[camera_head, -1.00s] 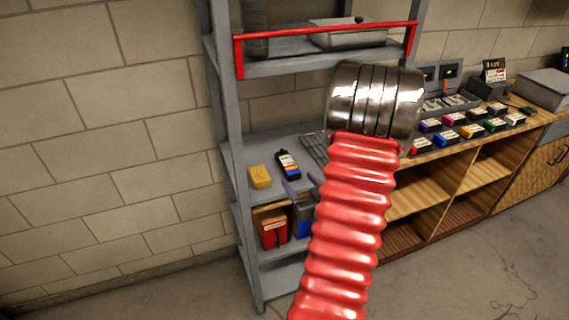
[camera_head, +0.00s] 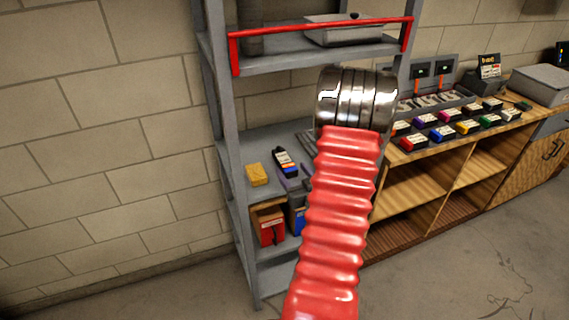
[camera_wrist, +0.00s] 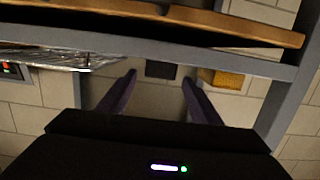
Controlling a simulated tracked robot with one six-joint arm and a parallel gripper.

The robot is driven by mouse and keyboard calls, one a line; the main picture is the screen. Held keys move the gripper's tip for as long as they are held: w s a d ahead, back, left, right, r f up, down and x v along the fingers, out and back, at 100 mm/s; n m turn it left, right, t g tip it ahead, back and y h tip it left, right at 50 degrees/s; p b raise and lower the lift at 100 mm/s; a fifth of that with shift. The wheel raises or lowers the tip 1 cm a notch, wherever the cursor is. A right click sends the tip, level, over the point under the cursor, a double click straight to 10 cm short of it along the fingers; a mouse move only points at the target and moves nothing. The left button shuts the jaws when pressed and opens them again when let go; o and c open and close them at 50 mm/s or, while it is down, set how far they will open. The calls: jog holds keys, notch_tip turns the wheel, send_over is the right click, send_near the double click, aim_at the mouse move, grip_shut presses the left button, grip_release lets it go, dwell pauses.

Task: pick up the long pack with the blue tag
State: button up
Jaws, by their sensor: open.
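The long pack (camera_head: 286,161) is dark, with a white label and a small blue part, and lies on the grey middle shelf in the head view. In the wrist view a dark block (camera_wrist: 161,70), apparently this pack, shows between the fingertips. Its label and blue tag cannot be made out there. My gripper (camera_wrist: 158,77) is open, with two purple fingers apart and nothing held between them. In the head view my red arm hides most of the gripper. I cannot tell how far the fingertips are from the pack.
A yellow block (camera_head: 257,174) lies beside the pack; it also shows in the wrist view (camera_wrist: 222,78). Grey shelf posts and a red-railed upper shelf (camera_head: 320,54) surround the space. A red box (camera_head: 268,226) stands below. A wooden bench (camera_head: 410,187) with several coloured packs is at right.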

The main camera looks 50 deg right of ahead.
aim_at(284, 159)
jog(key=shift+x, duration=1.55)
jog(key=shift+x, duration=2.6)
jog(key=c, duration=1.4)
jog(key=shift+c, duration=0.2)
jog(key=shift+r, duration=5)
